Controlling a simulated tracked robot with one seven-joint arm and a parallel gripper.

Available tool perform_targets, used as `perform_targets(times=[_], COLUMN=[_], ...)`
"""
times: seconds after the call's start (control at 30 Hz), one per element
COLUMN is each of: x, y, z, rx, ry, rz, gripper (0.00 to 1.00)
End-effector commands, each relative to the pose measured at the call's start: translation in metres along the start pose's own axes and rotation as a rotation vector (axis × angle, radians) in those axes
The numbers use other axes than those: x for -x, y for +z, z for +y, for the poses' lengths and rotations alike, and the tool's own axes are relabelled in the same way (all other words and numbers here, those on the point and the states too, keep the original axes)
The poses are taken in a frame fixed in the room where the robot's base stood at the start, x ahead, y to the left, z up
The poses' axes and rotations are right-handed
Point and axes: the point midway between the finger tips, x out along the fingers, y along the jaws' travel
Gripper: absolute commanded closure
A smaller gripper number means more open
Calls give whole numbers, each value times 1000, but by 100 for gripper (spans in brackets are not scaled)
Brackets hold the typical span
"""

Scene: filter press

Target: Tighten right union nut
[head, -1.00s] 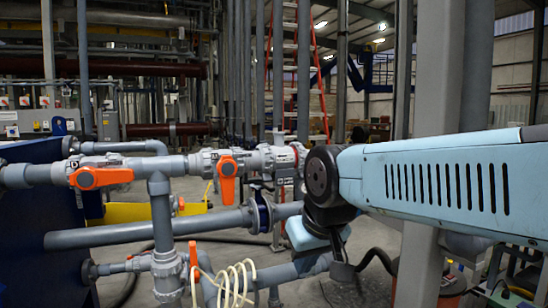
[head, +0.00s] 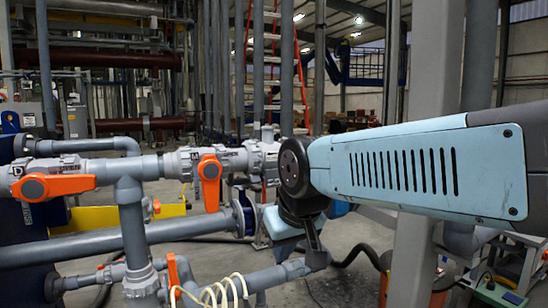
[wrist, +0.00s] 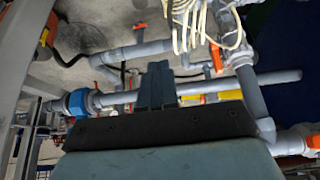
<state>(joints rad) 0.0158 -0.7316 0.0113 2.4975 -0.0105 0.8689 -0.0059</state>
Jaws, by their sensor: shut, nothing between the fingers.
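A grey pipe run with two orange-handled valves crosses the left half of the head view. The right valve (head: 210,180) has ribbed grey collars beside it; the one on its right (head: 256,158) looks like the right union nut. My arm's dark joint hides the pipe's end beyond that collar. My gripper (head: 317,260) points down in the head view, below and right of the collar and apart from it. In the wrist view my gripper's fingers (wrist: 157,85) are together and empty, in front of a grey pipe. I cannot pick out the nut there.
A lower grey pipe (head: 120,243) with a dark blue flange (head: 244,213) runs beneath the valves. A cream coiled hose (head: 215,290) hangs at the front. A grey post (head: 425,170) stands behind my arm. Open floor (head: 350,235) shows behind the gripper.

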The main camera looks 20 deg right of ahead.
Motion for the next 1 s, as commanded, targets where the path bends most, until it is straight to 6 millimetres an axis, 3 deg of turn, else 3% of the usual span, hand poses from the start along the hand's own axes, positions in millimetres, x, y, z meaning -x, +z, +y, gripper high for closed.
perform_targets(times=[0.17,0.4,0.6,1.0], x=[-29,-87,-140,-239], y=[-36,-99,-142,-197], z=[15,36,50,65], rx=[50,185,306,484], ry=[82,183,205,109], rz=[48,151,238,469], gripper=[100,100,100,100])
